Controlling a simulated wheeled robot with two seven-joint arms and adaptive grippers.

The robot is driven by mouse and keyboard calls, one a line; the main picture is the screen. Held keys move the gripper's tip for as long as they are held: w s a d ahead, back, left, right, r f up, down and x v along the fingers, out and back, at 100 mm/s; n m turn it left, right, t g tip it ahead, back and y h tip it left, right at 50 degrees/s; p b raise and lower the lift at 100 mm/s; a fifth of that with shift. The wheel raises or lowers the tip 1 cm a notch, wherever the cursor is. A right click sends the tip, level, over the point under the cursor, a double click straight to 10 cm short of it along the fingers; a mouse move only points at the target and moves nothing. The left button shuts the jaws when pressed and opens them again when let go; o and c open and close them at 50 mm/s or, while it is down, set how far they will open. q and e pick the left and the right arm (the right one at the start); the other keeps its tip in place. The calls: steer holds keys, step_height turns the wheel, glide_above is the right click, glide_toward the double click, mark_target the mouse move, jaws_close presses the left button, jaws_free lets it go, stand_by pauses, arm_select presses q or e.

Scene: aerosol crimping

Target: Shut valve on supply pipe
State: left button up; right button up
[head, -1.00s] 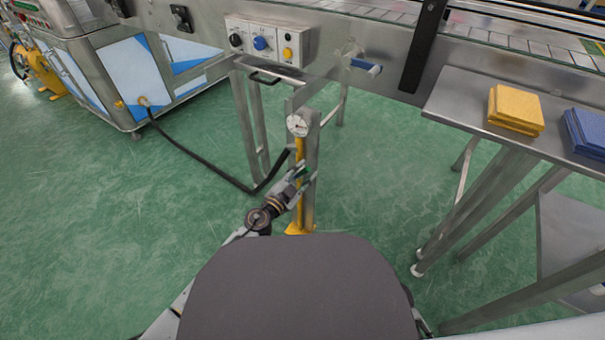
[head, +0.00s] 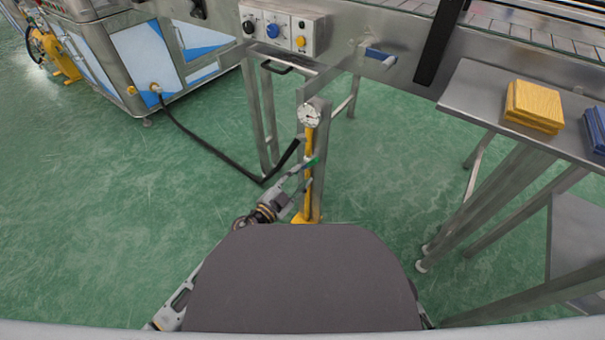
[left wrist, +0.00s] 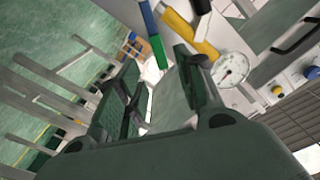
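The yellow supply pipe (head: 308,170) rises from a yellow foot along a grey post, with a round white gauge (head: 309,116) on top. A small green part (head: 311,162), apparently the valve handle, shows beside the pipe. In the left wrist view, a blue and green handle (left wrist: 152,38) extends beside the yellow pipe (left wrist: 190,33) and gauge (left wrist: 231,69). My left gripper (head: 302,172) is close to the pipe. Its fingers (left wrist: 155,68) are apart, with the handle's green end near or between their tips; contact cannot be told. My right gripper is out of view.
A conveyor frame with a control box (head: 284,30) stands behind the post. A black hose (head: 210,150) runs from the machine on the left towards the post. A steel table (head: 480,95) with a yellow block (head: 534,105) stands right. Green floor is open at left.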

arm_select(q)
steer(key=shift+v, duration=2.25)
